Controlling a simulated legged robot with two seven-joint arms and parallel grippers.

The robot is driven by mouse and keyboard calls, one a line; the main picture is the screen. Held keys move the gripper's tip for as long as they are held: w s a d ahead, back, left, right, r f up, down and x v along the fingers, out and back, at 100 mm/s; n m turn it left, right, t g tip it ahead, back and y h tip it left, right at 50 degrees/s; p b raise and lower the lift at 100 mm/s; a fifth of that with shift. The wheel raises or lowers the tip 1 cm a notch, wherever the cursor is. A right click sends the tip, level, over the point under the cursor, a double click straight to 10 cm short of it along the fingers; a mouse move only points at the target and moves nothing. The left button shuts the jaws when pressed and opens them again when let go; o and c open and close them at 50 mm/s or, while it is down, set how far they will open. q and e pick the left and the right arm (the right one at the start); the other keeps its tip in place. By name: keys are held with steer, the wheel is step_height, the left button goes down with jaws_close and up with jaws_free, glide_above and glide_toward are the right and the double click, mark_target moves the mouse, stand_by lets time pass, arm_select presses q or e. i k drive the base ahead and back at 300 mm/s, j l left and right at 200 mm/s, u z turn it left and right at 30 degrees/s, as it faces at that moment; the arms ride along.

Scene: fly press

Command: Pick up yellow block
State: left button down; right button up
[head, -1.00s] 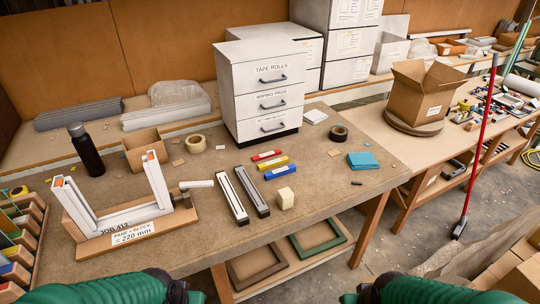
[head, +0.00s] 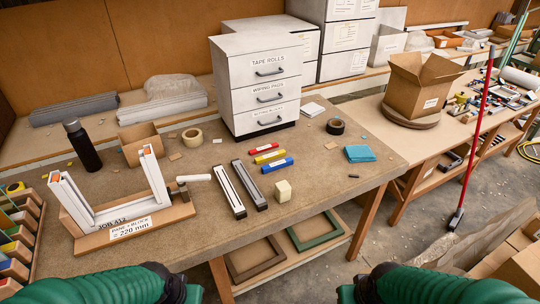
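The yellow block (head: 270,157) is a flat bar lying on the workbench (head: 330,190). It lies between a red bar (head: 265,148) behind it and a blue bar (head: 277,165) in front. All three are in front of the white drawer cabinet. My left arm enters at the bottom left and my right arm at the bottom right, both green. Their visible ends are at the bottom edge, well short of the bars. The gripper fingers are not visible.
Two grey rails (head: 232,193) lie left of the bars, and a cream cube (head: 283,189) stands in front. A white frame on a wooden base (head: 135,232) is at left. The drawer cabinet (head: 258,86) stands behind. A blue cloth (head: 360,153) and tape roll (head: 335,126) lie right.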

mark_target(261, 160)
steer(key=i+j, duration=0.15)
steer(key=j, duration=0.15)
steer(key=i+l+u, duration=0.2)
steer(key=u, duration=0.25)
steer(key=i+l+u, duration=0.2)
steer(key=u, duration=0.3)
steer(key=i+l, duration=0.15)
steer(key=l, duration=0.25)
steer(key=i+l+u, duration=0.15)
steer(key=l, duration=0.25)
steer(key=i+l, duration=0.1)
steer(key=l, duration=0.35)
steer(key=i+l+u, duration=0.1)
steer(key=l, duration=0.3)
steer(key=i+l+u, duration=0.1)
steer(key=l, duration=0.35)
